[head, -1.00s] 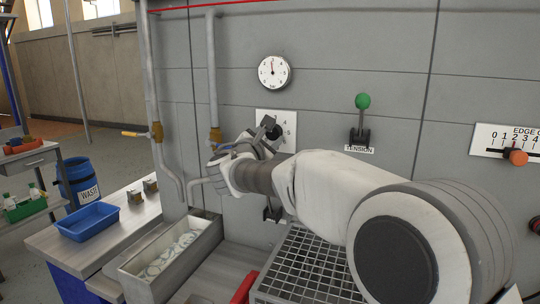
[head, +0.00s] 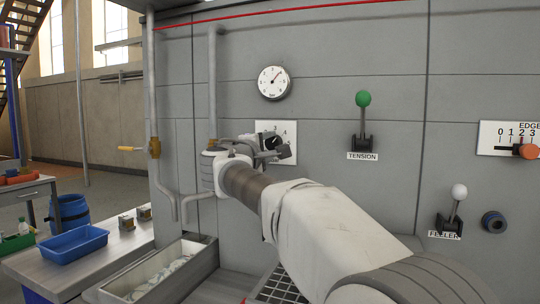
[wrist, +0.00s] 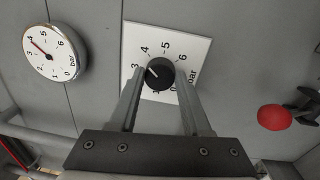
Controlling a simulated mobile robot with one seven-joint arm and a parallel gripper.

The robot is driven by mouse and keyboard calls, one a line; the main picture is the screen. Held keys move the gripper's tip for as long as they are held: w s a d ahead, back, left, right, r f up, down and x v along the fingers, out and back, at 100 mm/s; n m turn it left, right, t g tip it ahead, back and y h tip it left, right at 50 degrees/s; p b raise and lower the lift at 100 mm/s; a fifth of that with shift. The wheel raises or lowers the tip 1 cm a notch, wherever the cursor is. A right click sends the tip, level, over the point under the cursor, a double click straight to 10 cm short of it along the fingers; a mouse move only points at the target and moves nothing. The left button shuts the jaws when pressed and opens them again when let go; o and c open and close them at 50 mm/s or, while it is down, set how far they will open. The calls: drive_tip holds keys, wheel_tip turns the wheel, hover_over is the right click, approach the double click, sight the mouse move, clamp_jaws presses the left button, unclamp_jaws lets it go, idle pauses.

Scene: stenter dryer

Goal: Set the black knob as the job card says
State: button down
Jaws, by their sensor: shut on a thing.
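The black knob (wrist: 160,75) sits on a white dial plate (wrist: 190,35) marked with numbers and "bar". My gripper (wrist: 160,80) has its two fingers on either side of the knob, shut on it. The knob's pale pointer line points to the picture's left and slightly up, near 3 or between 3 and 4; I cannot tell exactly. In the head view the knob (head: 271,139) is partly hidden by my gripper (head: 262,145). The round gauge (wrist: 54,51) has its needle near 4; it also shows in the head view (head: 274,83). I see no job card.
A green-knobbed TENSION lever (head: 363,115) stands right of the plate, and a white-knobbed lever (head: 457,205) is lower right. An orange slider knob (head: 528,151) is at the far right. Pipes (head: 212,90) run left of the plate. A blue tray (head: 73,245) rests on the bench.

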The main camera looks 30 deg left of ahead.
drive_tip(key=shift+m+b, duration=0.3)
drive_tip(key=shift+m, duration=0.3)
drive_tip(key=shift+c, duration=1.8)
unclamp_jaws()
drive_tip(key=s+d+f, duration=0.1)
drive_tip(key=s+d, duration=0.1)
drive_tip(key=s, duration=1.5)
drive_tip(key=shift+s+b, duration=0.15)
drive_tip(key=shift+b, duration=0.25)
